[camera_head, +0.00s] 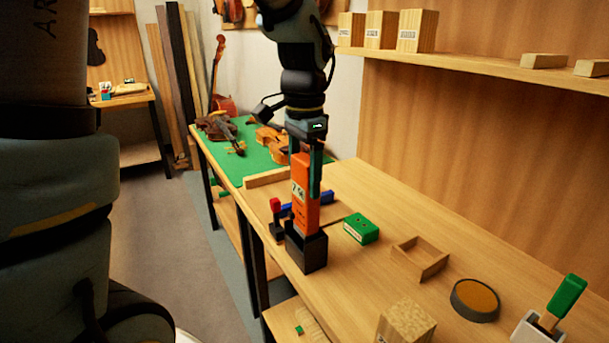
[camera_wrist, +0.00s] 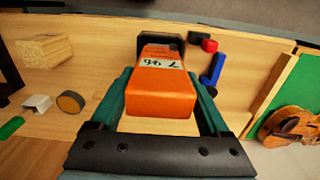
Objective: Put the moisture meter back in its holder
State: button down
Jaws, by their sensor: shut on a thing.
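The moisture meter (camera_head: 305,200) is an orange upright block with a pale label reading "7" and more digits. Its lower end is at the black box-shaped holder (camera_head: 306,250), and it appears to stand in the holder's opening. How deep it sits is hard to tell. My gripper (camera_head: 308,172) is shut on the meter's upper part from above. In the wrist view the meter (camera_wrist: 160,88) is between the two teal fingers (camera_wrist: 162,95), and the dark holder (camera_wrist: 175,42) shows partly behind its far end.
A green box (camera_head: 361,228), an empty wooden tray (camera_head: 419,259), a round dark-rimmed disc (camera_head: 475,299) and a white cup with a green-handled tool (camera_head: 538,328) lie to the right. A red and blue clamp-like tool (camera_head: 277,207) is close left of the holder. Violins rest on the green mat (camera_head: 244,168) behind.

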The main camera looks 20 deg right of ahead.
aim_at(304, 158)
jog(key=shift+f, duration=0.3)
jog(key=shift+f+b, duration=1.5)
jog(key=shift+f, duration=0.75)
grip_release()
notch_tip(304, 158, up, 11)
jog(key=shift+f+b, duration=0.1)
jog(key=shift+b, duration=0.55)
jog(key=a+f+n, duration=0.5)
jog(key=a, duration=0.3)
jog(key=a+f+n+t, duration=0.1)
jog(key=a+f+n, duration=0.3)
jog(key=a+f, duration=0.2)
jog(key=w+a+f+n, duration=0.1)
jog(key=a+f+n, duration=0.4)
jog(key=a, duration=0.6)
jog(key=shift+f+n+t, duration=0.2)
jog(key=shift+n+t, duration=0.1)
